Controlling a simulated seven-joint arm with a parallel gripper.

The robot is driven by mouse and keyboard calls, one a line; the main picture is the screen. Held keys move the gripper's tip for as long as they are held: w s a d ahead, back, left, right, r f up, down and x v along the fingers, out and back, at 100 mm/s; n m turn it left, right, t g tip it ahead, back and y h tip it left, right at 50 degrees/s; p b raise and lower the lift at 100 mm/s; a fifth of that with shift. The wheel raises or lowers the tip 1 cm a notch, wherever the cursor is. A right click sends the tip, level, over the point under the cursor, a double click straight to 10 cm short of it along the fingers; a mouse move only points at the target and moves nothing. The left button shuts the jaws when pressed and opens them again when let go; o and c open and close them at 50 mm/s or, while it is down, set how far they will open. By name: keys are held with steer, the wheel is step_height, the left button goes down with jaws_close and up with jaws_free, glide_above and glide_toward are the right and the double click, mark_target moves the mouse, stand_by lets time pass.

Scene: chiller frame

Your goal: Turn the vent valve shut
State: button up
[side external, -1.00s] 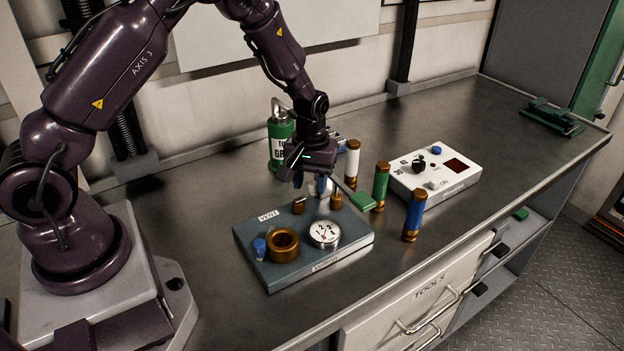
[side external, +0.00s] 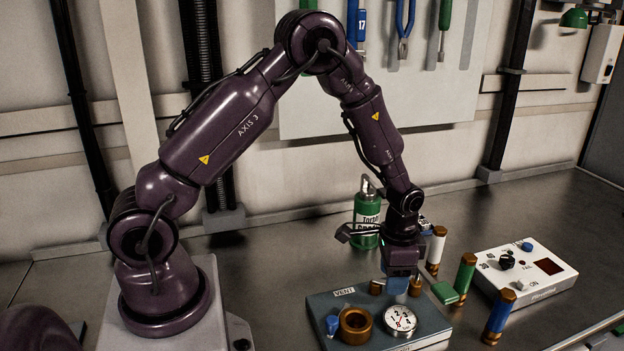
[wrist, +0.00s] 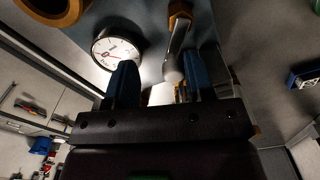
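The grey block (side external: 345,304) with the VENT label holds a white dial gauge (side external: 400,320) and brass fittings, and stands on the bench. My gripper (side external: 398,288) points down over the block's back edge, behind the gauge. In the wrist view my gripper (wrist: 161,78) is open, its two blue fingers apart. A silver lever (wrist: 178,48) runs from a brass fitting (wrist: 180,12) into the space between the fingers, nearer the right one. I cannot tell whether either finger touches it. The gauge also shows in the wrist view (wrist: 116,52), left of the lever.
A brass ring (side external: 355,325) and a blue knob (side external: 333,325) sit at the block's left. White (side external: 436,248), green (side external: 466,275) and blue (side external: 498,315) cylinders stand to its right, near a white control box (side external: 527,270). A green canister (side external: 367,212) stands behind.

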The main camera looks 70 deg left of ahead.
steer(key=shift+s+d+m, duration=0.1)
steer(key=shift+s+m, duration=0.25)
steer(key=shift+m, duration=0.55)
step_height(320, 180, up, 12)
steer(key=s+d+r+n+t, duration=0.1)
steer(key=s+r+n, duration=0.1)
steer(key=s+r, duration=0.4)
steer(key=s+d+r+n+t, duration=0.1)
steer(key=s+r+n+t, duration=0.1)
steer(key=s+r, duration=0.4)
steer(key=shift+s+n, duration=0.8)
steer(key=shift+s, duration=1.45)
steer(key=shift+d, duration=0.15)
